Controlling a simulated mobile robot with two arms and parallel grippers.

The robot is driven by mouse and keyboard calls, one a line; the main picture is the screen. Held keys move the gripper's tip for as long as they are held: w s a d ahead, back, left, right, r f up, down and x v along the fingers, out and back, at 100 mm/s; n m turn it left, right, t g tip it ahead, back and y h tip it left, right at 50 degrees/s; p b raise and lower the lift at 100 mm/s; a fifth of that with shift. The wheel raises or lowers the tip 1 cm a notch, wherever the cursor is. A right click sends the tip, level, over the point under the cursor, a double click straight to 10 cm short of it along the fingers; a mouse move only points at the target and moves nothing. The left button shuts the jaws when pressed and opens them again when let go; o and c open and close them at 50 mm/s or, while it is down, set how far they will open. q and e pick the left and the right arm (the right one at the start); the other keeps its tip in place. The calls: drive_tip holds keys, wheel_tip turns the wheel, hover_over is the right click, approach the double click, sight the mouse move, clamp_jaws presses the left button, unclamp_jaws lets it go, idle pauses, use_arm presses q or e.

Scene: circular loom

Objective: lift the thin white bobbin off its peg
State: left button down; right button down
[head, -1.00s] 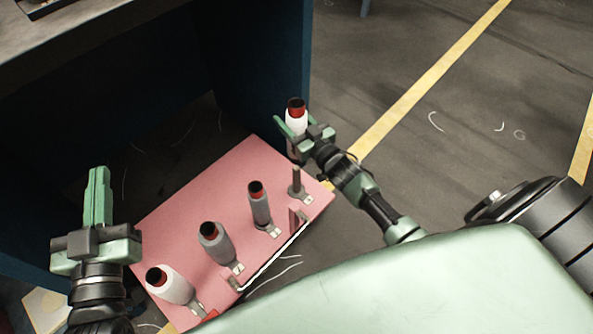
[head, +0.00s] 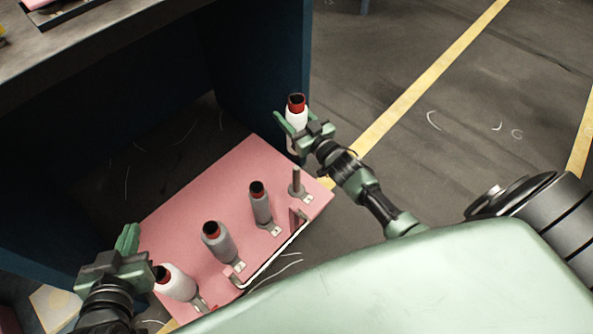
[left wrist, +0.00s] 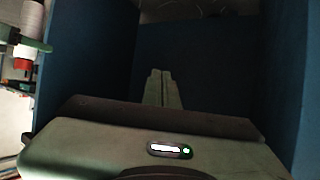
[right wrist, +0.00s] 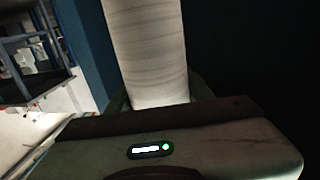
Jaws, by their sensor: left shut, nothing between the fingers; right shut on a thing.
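The thin white bobbin (head: 297,121) with a red top is in my right gripper (head: 303,133), which is shut on it. It is held upright, clear of the pink board, beyond and above a bare peg (head: 296,181). In the right wrist view its pale wound side (right wrist: 147,50) fills the space between the fingers, whose tips are mostly hidden. My left gripper (head: 128,237) is shut and empty, left of the board near the thick white bobbin (head: 176,283). Its closed fingers (left wrist: 162,88) also show in the left wrist view.
The pink board (head: 175,212) also carries a thin grey bobbin (head: 261,206) and a thicker grey bobbin (head: 219,243) on their pegs. A dark blue bench (head: 262,60) stands behind and left of the board. Open floor (head: 440,170) lies to the right.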

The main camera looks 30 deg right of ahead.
use_arm(q)
drive_tip(key=s+a+f+g+y+p, duration=0.2)
drive_tip(key=s+a+f+g, duration=0.2)
drive_tip(key=s+f+g, duration=0.3)
drive_tip(key=shift+s+a+f+g+p, duration=0.15)
drive_tip(key=shift+s+f+g+p, duration=0.25)
drive_tip(key=shift+s, duration=2.1)
